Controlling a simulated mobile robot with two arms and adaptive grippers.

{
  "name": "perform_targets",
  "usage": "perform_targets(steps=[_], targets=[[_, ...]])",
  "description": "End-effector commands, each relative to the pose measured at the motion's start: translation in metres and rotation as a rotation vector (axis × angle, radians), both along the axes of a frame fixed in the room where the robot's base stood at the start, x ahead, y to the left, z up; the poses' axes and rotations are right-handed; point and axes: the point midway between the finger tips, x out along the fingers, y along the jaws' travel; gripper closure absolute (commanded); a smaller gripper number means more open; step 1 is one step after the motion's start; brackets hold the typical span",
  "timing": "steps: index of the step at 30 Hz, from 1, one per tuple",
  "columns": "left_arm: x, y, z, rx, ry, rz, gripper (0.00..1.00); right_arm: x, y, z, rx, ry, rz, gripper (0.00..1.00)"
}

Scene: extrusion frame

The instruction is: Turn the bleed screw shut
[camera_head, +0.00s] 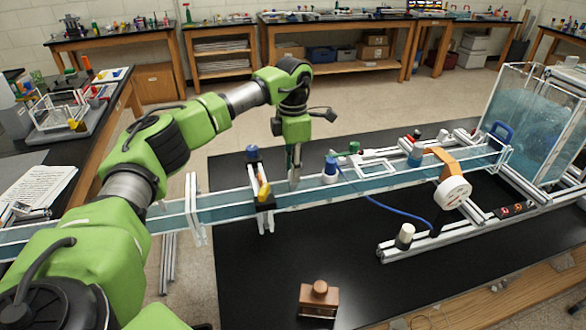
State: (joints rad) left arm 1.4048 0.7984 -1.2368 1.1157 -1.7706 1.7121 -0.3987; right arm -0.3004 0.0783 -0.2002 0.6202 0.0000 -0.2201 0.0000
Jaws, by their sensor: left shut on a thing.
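My left gripper (294,178) points straight down over the long clear water channel (390,178), between a yellow-handled clamp and a blue-capped fitting. Its fingers are shut on a small part at the channel's upper edge. The fingers hide that part almost wholly; from its place it seems to be the bleed screw, but I cannot make out its head or how far it is turned. My right gripper is not in view.
The yellow-handled black gate (264,195) stands close left of my gripper, and the blue-capped fitting (330,168) close right. A glass tank (535,110) stands right. A brown block (319,298) lies in front.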

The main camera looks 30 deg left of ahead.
Motion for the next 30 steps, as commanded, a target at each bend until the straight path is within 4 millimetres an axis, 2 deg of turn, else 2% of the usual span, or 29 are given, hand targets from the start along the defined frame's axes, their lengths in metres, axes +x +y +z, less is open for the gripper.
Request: perform_targets(steps=[18,19,20,30], targets=[[0.0017,0.0000,0.0022,-0.001,-0.007,-0.040,1.00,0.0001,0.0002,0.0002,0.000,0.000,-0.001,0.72],[0.0017,0.0000,0.0023,-0.001,-0.007,-0.040,0.72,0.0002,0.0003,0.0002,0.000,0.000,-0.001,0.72],[0.0017,0.0000,0.0023,-0.001,-0.007,-0.040,0.64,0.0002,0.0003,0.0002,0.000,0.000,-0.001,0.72],[0.0007,-0.0001,0.0014,0.000,-0.004,-0.039,0.63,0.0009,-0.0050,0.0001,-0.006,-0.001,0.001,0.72]])
